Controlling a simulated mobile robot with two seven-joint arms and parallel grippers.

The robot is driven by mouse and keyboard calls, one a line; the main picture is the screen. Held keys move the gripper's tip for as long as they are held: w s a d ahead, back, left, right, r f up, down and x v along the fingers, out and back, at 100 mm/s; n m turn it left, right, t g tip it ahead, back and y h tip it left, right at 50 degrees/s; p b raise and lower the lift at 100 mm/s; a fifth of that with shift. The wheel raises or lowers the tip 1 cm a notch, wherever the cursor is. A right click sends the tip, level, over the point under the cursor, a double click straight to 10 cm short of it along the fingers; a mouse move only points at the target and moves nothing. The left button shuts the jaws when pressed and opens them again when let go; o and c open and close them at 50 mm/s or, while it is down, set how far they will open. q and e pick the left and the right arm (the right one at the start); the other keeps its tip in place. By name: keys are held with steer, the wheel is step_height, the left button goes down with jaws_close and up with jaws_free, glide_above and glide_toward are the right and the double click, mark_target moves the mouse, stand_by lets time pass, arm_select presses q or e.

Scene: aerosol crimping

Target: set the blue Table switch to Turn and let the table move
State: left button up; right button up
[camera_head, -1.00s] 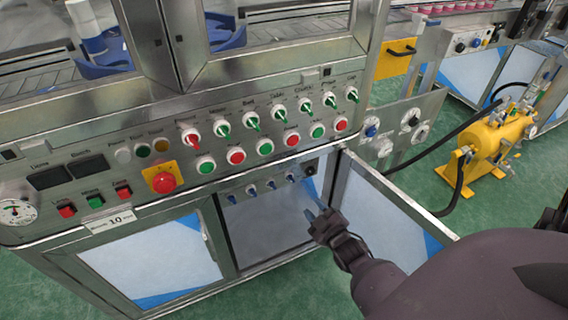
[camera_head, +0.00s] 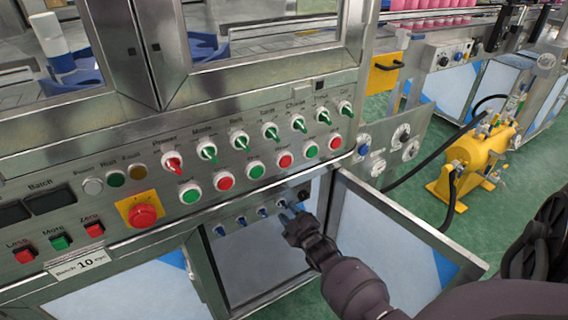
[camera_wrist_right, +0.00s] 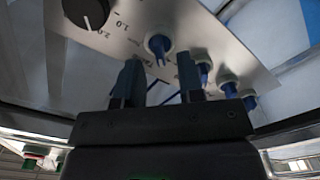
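A row of small blue switches sits on a metal panel inside the open cabinet under the main console. The rightmost blue switch (camera_head: 283,204) is beside a black knob (camera_head: 304,194). I cannot read which switch is labelled Table. My right gripper (camera_head: 290,212) is just in front of that right end of the row. In the right wrist view its two fingers (camera_wrist_right: 158,75) are apart and empty. The blue switch nearest the black knob (camera_wrist_right: 158,45) shows between and just beyond the fingertips; contact cannot be seen. My left gripper is not in view.
The cabinet door (camera_head: 395,235) stands open to the right of my right arm. Above is the console with green and red switches and a red emergency button (camera_head: 142,215). A yellow tank (camera_head: 470,160) stands on the green floor at right.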

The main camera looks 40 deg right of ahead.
steer(key=shift+x, duration=1)
steer(key=shift+c, duration=0.4)
jaws_close()
